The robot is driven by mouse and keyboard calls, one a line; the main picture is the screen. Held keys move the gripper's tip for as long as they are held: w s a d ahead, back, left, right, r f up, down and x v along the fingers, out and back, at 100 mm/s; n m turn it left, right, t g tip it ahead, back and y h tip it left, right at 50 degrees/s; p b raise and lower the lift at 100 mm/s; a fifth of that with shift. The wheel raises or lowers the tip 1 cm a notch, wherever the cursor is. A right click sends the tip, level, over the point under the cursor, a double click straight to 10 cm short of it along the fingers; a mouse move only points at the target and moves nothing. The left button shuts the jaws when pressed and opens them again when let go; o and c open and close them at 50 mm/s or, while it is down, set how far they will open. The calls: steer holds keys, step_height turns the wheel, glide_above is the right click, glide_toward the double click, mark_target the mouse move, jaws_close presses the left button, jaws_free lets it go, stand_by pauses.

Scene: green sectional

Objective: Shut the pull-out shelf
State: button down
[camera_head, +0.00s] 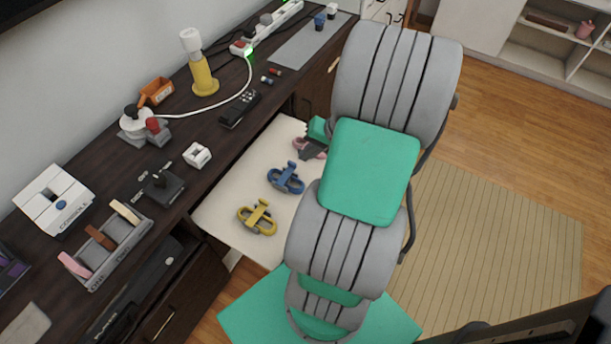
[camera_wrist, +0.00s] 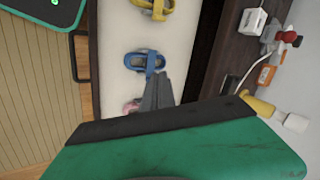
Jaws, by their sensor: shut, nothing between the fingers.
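The pull-out shelf (camera_head: 232,198) is a cream board that sticks out from under the dark desk. It also shows in the wrist view (camera_wrist: 112,88). A yellow object (camera_head: 257,218), a blue one (camera_head: 286,178) and a pink one (camera_head: 309,147) lie on it. My gripper (camera_head: 304,154) is over the far part of the shelf, close to the pink object. In the wrist view my gripper (camera_wrist: 163,76) has its grey fingers together, with nothing between them. They overlap the pink object and reach near the blue one. I cannot tell whether they touch the shelf. My arm hides the shelf's right side.
The dark desk (camera_head: 110,185) carries a yellow-and-white bottle-like object (camera_head: 203,75), a black remote (camera_head: 240,108), a white console box (camera_head: 55,200) and a slotted tray (camera_head: 110,250). A pale striped rug (camera_head: 490,250) lies on the wooden floor at right. White shelving (camera_head: 540,50) stands behind.

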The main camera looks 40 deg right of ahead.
steer(key=s+d+f+m+t+b, duration=0.25)
steer(key=s+d+f+m, duration=0.25)
steer(key=d+f, duration=0.3)
glide_toward(304, 178)
steer(key=shift+w+a+r+t, duration=0.1)
steer(key=shift+w+a+t, duration=0.2)
steer(key=shift+w, duration=0.25)
steer(key=shift+w+a+r+t, duration=0.1)
steer(key=shift+w+a+t, duration=0.05)
steer(key=shift+w+a, duration=0.35)
steer(key=w, duration=0.2)
steer(key=shift+w+a, duration=0.35)
steer(key=shift+w, duration=0.05)
steer(key=shift+w+a, duration=0.15)
steer(key=shift+w, duration=0.4)
steer(key=shift+w, duration=0.1)
